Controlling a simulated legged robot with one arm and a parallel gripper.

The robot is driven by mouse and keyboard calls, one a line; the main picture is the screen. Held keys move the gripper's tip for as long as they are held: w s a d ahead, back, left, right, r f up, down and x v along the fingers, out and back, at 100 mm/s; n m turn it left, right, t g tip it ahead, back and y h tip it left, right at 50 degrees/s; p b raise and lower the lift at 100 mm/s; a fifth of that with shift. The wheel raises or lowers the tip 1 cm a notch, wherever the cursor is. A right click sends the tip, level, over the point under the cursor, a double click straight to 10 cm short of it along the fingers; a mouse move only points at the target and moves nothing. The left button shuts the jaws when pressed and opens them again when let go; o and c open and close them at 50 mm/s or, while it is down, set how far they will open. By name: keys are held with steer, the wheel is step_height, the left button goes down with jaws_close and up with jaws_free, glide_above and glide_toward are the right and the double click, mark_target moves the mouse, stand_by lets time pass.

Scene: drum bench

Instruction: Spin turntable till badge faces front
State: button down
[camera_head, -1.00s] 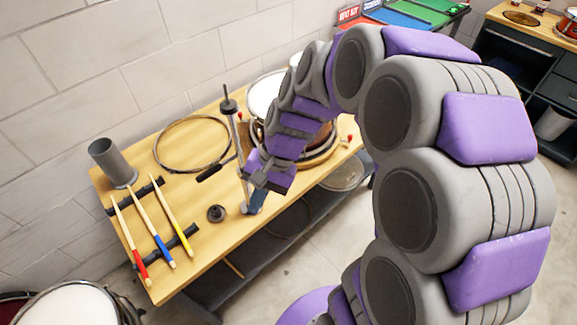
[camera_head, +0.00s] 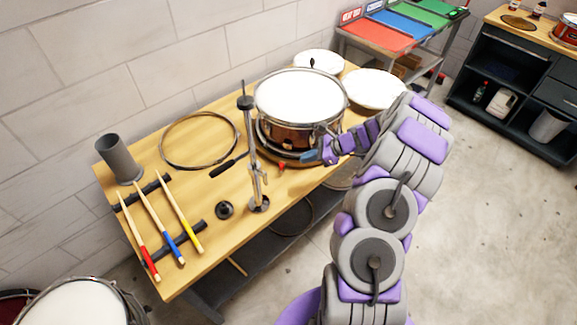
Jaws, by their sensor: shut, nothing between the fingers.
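A small red mark (camera_head: 282,167) shows by the turntable's front edge. No badge can be made out on the visible side of the shell. My gripper (camera_head: 308,157) is shut and empty, at the front right of the drum, close to the turntable rim. I cannot tell whether it touches the rim or the drum. My purple and grey arm hides the turntable's right side.
A chrome stand (camera_head: 254,165) rises left of the turntable. White drumheads (camera_head: 374,89) sit behind and right. The floor in front is clear.

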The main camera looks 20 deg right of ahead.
steer(key=d+f+m+t, duration=0.1)
steer(key=d+f+m, duration=0.1)
steer(key=d+f, duration=0.45)
steer(key=shift+h, duration=0.3)
steer(key=w+a, duration=0.1)
steer(key=a, duration=0.1)
steer(key=w+a+f+b, duration=0.1)
steer(key=a, duration=0.1)
steer(key=w+a+f+b, duration=0.1)
steer(key=shift+w+a+f, duration=0.2)
steer(key=shift+a, duration=0.2)
steer(key=shift+w+a+f+b, duration=0.25)
steer(key=shift+w+a+f, duration=0.15)
steer(key=shift+w+f, duration=0.2)
steer(key=shift+w+a+f+b, duration=0.25)
steer(key=shift+w+a+f, duration=0.1)
steer(key=shift+w+f, duration=0.2)
steer(key=shift+w, duration=0.3)
steer(key=shift+w+a, duration=0.15)
steer(key=shift+w, duration=0.15)
steer(key=shift+w+a, duration=0.25)
steer(key=shift+a, duration=0.75)
steer(key=shift+s, duration=0.1)
